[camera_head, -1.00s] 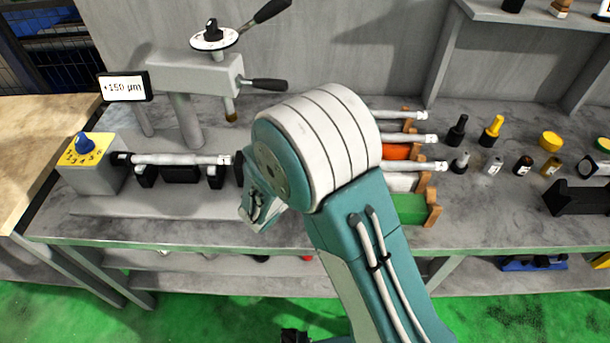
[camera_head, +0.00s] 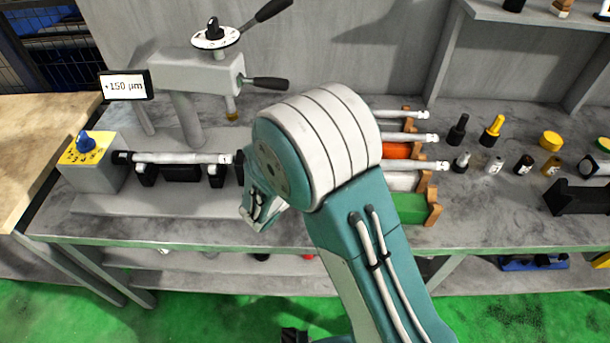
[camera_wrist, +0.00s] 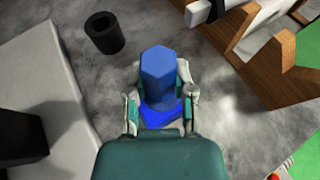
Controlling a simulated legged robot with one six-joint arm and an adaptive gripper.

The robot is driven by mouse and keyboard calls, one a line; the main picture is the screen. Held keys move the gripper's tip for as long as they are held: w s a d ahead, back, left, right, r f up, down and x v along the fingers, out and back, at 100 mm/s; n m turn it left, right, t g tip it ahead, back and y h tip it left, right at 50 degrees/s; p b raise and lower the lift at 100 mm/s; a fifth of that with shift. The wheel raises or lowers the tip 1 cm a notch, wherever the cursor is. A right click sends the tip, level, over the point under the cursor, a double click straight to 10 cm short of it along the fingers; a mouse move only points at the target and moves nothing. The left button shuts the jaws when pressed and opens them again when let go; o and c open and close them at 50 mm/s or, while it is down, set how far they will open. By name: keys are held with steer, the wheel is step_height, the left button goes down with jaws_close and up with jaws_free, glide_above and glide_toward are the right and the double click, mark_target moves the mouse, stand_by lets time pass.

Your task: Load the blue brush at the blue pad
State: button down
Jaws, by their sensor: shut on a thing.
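In the wrist view, my gripper (camera_wrist: 160,92) is shut on the blue brush (camera_wrist: 158,66), which shows as a blue six-sided body between the two fingers. A brighter flat blue patch, which looks like the blue pad (camera_wrist: 165,117), shows just below the brush, between it and my palm. I cannot tell whether the brush touches it. In the head view, my own arm hides the fingers, the brush and the patch.
In the wrist view, a black hollow cylinder (camera_wrist: 104,33) stands up and left of the brush. A wooden rack (camera_wrist: 255,60) is at right, a grey slab (camera_wrist: 45,75) at left.

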steer(key=shift+f, duration=0.1)
steer(key=shift+r, duration=3.55)
